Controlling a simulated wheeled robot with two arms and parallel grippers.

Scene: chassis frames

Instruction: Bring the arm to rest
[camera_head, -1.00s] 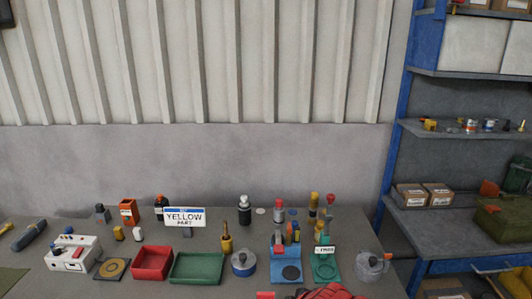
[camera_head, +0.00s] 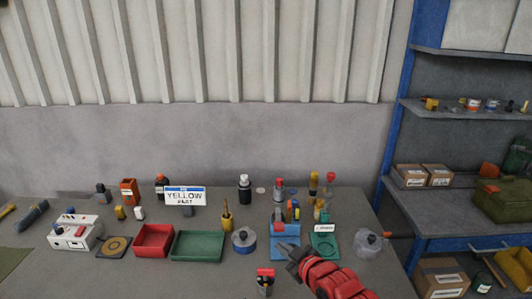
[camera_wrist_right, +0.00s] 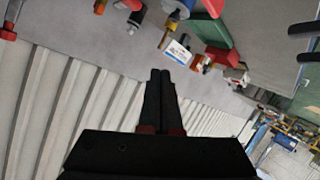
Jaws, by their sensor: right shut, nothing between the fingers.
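My right arm, red and black, comes in from the lower right in the head view. In the right wrist view the two black fingers of my right gripper (camera_wrist_right: 160,76) lie together, shut and holding nothing. The wrist picture is tilted, with the table and its items at the top.
The table holds a white YELLOW PART sign (camera_head: 185,196), a red tray (camera_head: 153,241), a green tray (camera_head: 197,247), a silver pot (camera_head: 244,240), a blue stand (camera_head: 285,229) and a glass jar (camera_head: 367,243). A red-topped dark item (camera_head: 265,280) is left of my arm. Shelves (camera_head: 455,215) stand at right.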

